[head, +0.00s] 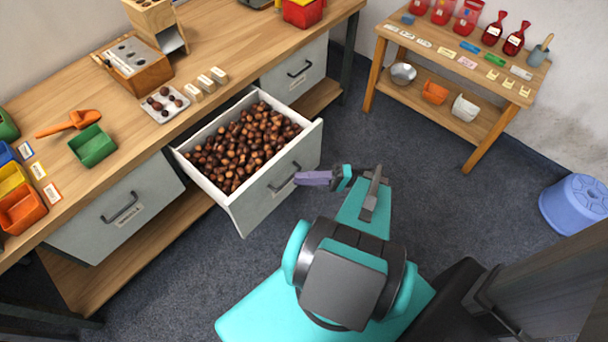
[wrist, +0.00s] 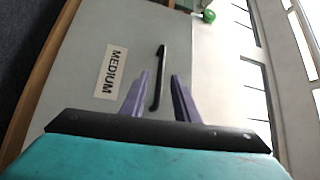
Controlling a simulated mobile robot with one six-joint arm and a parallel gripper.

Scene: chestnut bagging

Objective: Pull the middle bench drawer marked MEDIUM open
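The middle bench drawer (head: 249,212) stands pulled out from the bench in the head view, filled with chestnuts (head: 243,146). In the wrist view its grey front (wrist: 190,50) carries a MEDIUM label (wrist: 110,72) beside the dark bar handle (wrist: 158,75). The handle also shows in the head view (head: 284,180). My gripper (head: 298,178) is at the drawer front, close to the handle. In the wrist view its two purple fingers (wrist: 161,77) are spread, with the handle showing between them and a gap on each side. I cannot tell how far the fingertips reach past the bar.
Closed drawers flank it at left (head: 122,215) and right (head: 296,72). The benchtop (head: 215,45) holds a wooden chestnut device (head: 137,68), a green scoop bin (head: 92,145) and an orange scoop (head: 70,123). A side table (head: 420,45) and blue stool (head: 575,205) stand right, with clear floor between.

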